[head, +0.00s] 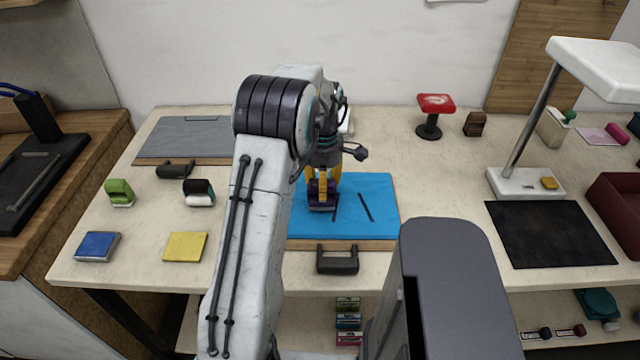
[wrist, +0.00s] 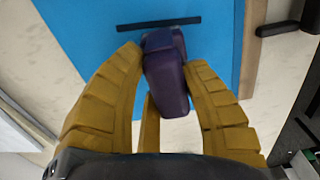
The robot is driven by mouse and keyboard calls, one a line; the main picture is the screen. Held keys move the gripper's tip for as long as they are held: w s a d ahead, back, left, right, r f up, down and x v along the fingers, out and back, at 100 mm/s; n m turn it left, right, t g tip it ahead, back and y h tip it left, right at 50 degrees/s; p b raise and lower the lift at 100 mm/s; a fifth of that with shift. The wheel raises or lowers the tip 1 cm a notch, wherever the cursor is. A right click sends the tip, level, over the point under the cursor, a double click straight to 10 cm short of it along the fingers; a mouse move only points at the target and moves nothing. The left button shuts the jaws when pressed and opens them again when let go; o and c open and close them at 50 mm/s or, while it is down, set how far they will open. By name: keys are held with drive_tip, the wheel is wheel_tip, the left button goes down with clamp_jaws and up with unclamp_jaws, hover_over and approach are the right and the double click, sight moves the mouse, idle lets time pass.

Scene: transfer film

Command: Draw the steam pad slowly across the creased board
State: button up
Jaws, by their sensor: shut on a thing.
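The creased board is a blue board (head: 372,228) with a wooden front edge, lying flat on the table. Two thin dark lines mark it; one dark line (head: 366,207) is right of my gripper. In the wrist view one dark strip (wrist: 158,24) crosses the blue surface. My gripper (head: 322,184) is shut on a dark purple block with a handle, which I take as the steam pad (head: 322,204). In the wrist view the yellow fingers grip the pad (wrist: 170,88) from both sides. The pad is low over the board's left half; I cannot tell whether it touches.
A dark handle-shaped block (head: 337,262) is in front of the board. A grey board (head: 186,140) lies back left. A yellow pad (head: 185,247), a blue pad (head: 97,246) and a green dispenser (head: 119,193) are left. A black mat (head: 549,235) and a white lamp (head: 528,182) are right.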

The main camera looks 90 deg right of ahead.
drive_tip(key=shift+s+d+p, duration=0.15)
drive_tip(key=shift+s+p, duration=0.25)
drive_tip(key=shift+s, duration=1.3)
drive_tip(key=shift+s, duration=0.3)
drive_tip(key=shift+s+d+p, duration=0.1)
drive_tip(key=shift+s+p, duration=0.6)
drive_tip(key=shift+s, duration=1.15)
drive_tip(key=shift+s, duration=0.2)
idle(0.4)
drive_tip(key=shift+s+d+p, duration=0.15)
drive_tip(key=shift+s+p, duration=0.7)
drive_tip(key=shift+s, duration=1.05)
wheel_tip(320, 180, up, 8)
drive_tip(key=p, duration=0.6)
idle(0.3)
